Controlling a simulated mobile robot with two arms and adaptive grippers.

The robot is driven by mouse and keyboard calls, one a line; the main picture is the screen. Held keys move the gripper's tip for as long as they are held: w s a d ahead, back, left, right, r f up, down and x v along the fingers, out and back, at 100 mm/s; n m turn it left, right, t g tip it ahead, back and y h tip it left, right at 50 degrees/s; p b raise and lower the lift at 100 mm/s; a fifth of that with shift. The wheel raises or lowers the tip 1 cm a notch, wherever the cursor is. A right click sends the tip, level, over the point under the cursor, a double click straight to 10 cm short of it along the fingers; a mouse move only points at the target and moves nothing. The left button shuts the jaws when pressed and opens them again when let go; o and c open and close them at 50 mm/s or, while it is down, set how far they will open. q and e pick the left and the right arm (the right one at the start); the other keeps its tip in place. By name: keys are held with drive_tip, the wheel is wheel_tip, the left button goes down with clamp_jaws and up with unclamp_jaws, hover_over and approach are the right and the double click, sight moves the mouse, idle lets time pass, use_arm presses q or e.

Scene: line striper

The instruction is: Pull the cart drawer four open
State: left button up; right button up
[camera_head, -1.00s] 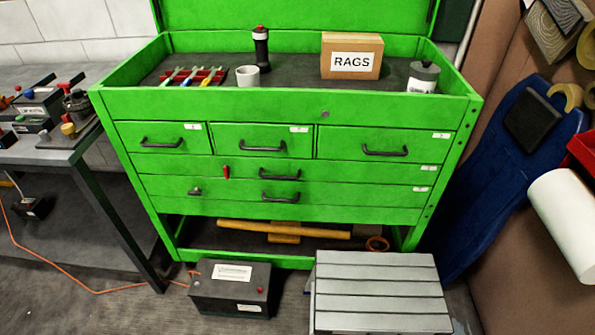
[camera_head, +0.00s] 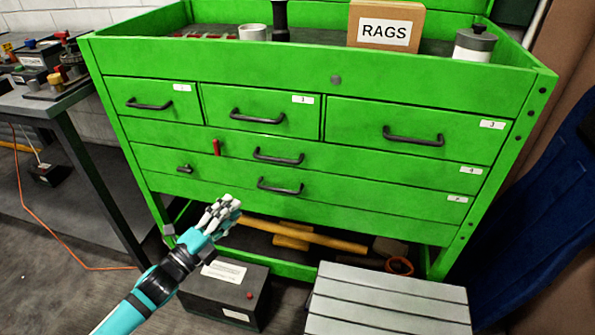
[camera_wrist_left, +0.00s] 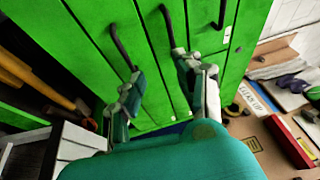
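Drawer four (camera_head: 370,165) is the upper of the two full-width drawers on the green cart, below the row of three small drawers. It looks shut, flush with the cart front. Its dark bar handle (camera_head: 278,157) is near the middle, and a red latch (camera_head: 216,147) sits left of it. My left gripper (camera_head: 224,210) is in front of the cart, low and left of the handle, apart from it. In the left wrist view its fingers (camera_wrist_left: 165,88) are spread with nothing held between them; the drawer four handle (camera_wrist_left: 167,25) shows beyond them. My right gripper is not in view.
The lowest drawer's handle (camera_head: 280,187) is just below. A black box (camera_head: 215,295) and a grey slatted step (camera_head: 385,300) stand on the floor before the cart. A workbench (camera_head: 70,100) is at the left. A RAGS box (camera_head: 385,25) sits on top.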

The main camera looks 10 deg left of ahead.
sight(280, 161)
use_arm(q)
drive_tip(key=shift+m+h, duration=0.4)
drive_tip(key=shift+m, duration=0.1)
drive_tip(key=shift+s+d+r+b+x, duration=0.1)
drive_tip(key=shift+r+b+x, duration=0.2)
drive_tip(key=shift+x, duration=2.7)
drive_tip(key=shift+s+d+r+b+x, duration=0.15)
drive_tip(key=shift+r+x, duration=0.25)
drive_tip(key=shift+x, duration=2.6)
drive_tip(key=shift+s+d+r+b+x, duration=0.1)
drive_tip(key=shift+r+b+x, duration=0.2)
drive_tip(key=shift+x, duration=2.65)
drive_tip(key=shift+a+r, duration=0.1)
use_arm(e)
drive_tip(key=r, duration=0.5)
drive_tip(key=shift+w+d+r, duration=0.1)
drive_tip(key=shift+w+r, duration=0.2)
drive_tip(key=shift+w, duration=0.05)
use_arm(q)
clamp_jaws()
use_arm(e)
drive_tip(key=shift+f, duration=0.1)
